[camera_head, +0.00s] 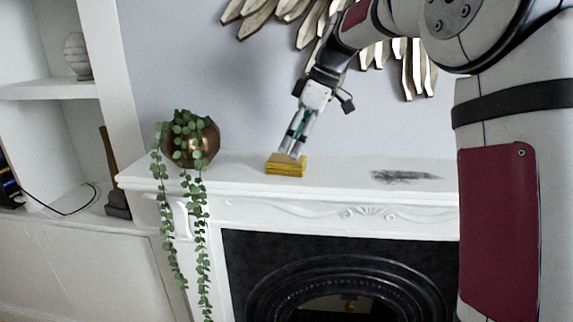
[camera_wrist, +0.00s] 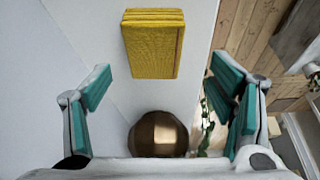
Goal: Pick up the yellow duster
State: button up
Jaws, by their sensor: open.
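The yellow duster (camera_head: 286,167) is a small block lying on the white mantelpiece, right of the potted plant. It also shows in the wrist view (camera_wrist: 152,45), at the top middle, beyond the fingertips and between their lines. My gripper (camera_head: 293,149) is just above the duster in the head view, pointing down; whether it touches cannot be told there. In the wrist view my gripper (camera_wrist: 163,85) has its two teal-padded fingers spread wide apart, with nothing between them.
A round bronze pot (camera_head: 203,142) with trailing greenery stands left on the mantelpiece (camera_head: 340,183). A dark smudge (camera_head: 403,176) marks the mantelpiece to the right. A metal leaf-like wall decoration (camera_head: 312,25) hangs behind my arm. A fireplace (camera_head: 290,262) is below; shelves (camera_head: 50,90) stand left.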

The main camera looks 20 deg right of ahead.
aim_at(288, 159)
jog(key=x, duration=0.3)
jog(key=p+x, duration=0.1)
jog(key=x, duration=0.1)
jog(key=shift+w+d, duration=0.2)
jog(key=shift+w, duration=0.05)
jog(key=c, duration=1.2)
